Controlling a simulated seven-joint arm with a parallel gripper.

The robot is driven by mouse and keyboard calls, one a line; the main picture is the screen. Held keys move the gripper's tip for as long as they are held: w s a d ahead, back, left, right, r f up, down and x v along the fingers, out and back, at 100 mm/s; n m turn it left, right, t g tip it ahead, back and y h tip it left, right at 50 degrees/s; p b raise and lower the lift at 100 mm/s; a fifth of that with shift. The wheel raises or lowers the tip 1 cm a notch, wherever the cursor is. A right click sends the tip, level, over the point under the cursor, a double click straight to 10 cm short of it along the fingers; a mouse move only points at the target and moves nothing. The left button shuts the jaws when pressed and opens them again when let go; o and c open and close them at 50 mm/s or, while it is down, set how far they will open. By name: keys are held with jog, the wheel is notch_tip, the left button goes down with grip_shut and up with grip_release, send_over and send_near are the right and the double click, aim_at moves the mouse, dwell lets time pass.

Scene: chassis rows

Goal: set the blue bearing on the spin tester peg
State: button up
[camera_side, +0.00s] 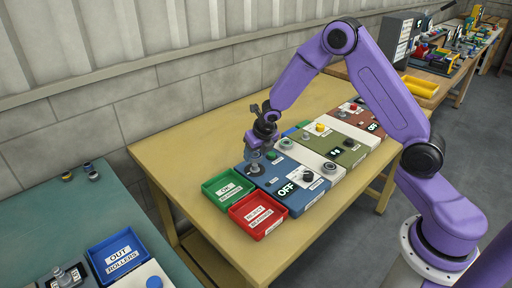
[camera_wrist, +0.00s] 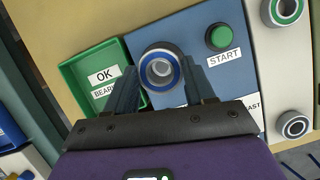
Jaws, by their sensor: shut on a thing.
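The blue bearing (camera_wrist: 146,58), a pale ring with a blue band, sits between the fingers of my gripper (camera_wrist: 163,78) in the wrist view. My gripper is shut on it. In the side view my gripper (camera_side: 254,158) points down over the left end of the blue spin tester panel (camera_side: 275,182). The panel also shows in the wrist view (camera_wrist: 205,25), with a green START button (camera_wrist: 219,37) right of the bearing. A pale round shape shows in the bearing's bore. I cannot tell whether the bearing is around the peg or just above it.
A green OK bearings tray (camera_side: 209,188) and a red reject tray (camera_side: 236,212) stand beside the panel. A green-ringed bearing (camera_wrist: 300,12) and a dark-ringed bearing (camera_wrist: 284,126) rest on the white panel to the right. Wooden table (camera_side: 180,165) is clear at left.

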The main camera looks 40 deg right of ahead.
jog(key=shift+f, duration=2.05)
jog(key=o, duration=1.2)
jog(key=v, duration=1.7)
jog(key=shift+s+r, duration=0.1)
jog(key=shift+r, duration=0.1)
